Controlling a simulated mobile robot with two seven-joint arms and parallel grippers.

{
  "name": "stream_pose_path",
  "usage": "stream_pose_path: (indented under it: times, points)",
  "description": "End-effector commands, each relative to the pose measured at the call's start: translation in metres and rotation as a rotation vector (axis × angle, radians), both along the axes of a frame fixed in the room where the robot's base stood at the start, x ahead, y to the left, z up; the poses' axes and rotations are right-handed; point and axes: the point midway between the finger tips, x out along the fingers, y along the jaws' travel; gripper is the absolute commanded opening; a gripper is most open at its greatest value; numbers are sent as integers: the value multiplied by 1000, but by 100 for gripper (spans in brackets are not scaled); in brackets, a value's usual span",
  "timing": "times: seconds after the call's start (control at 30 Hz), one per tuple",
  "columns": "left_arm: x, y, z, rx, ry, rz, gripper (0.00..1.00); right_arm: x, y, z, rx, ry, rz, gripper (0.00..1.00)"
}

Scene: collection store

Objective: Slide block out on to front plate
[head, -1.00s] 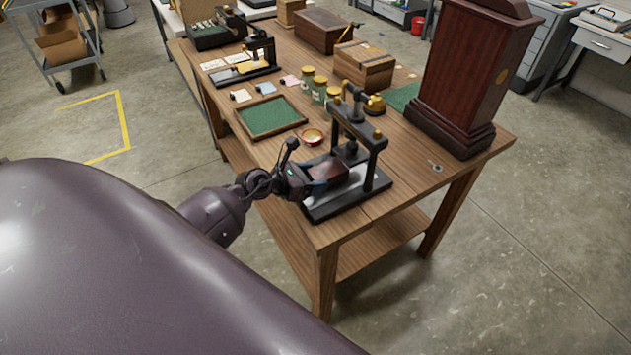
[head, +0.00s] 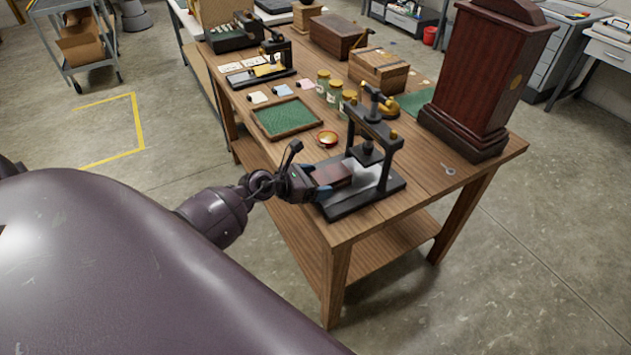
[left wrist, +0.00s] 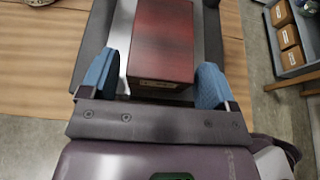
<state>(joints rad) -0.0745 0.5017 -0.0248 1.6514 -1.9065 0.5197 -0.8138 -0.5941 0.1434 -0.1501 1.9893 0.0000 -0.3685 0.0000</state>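The block (head: 335,175) is dark red and box-shaped. It lies flat on the bare metal front plate (head: 373,180) of a black press, at the end toward my arm and clear of the press head. My left gripper (head: 312,183) is at the block's near end. In the left wrist view, the block (left wrist: 162,45) lies between the blue fingers of my left gripper (left wrist: 155,82). A pale strip of plate shows between the left finger and the block; the right finger is close beside it or touching. My right gripper is not in view.
The press frame (head: 381,135) stands just behind the block. A small bowl (head: 327,138), a green-lined tray (head: 286,117) and jars (head: 348,97) are beyond it. A tall wooden case (head: 485,75) and a key (head: 447,169) are to the right. The table's front edge is close.

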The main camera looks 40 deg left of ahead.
Motion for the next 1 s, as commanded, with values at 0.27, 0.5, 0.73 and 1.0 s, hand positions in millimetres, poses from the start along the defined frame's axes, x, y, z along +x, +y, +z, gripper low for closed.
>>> stream_pose_path:
  times: [0.27,0.5,0.73,1.0]
  points:
    - [0,0,0,0,0,0,93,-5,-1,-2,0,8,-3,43]
    - [-11,5,4,1,2,1,93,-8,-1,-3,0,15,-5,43]
    - [-46,20,19,3,2,0,93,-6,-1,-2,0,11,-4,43]
    - [-80,35,35,1,2,0,93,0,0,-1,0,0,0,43]
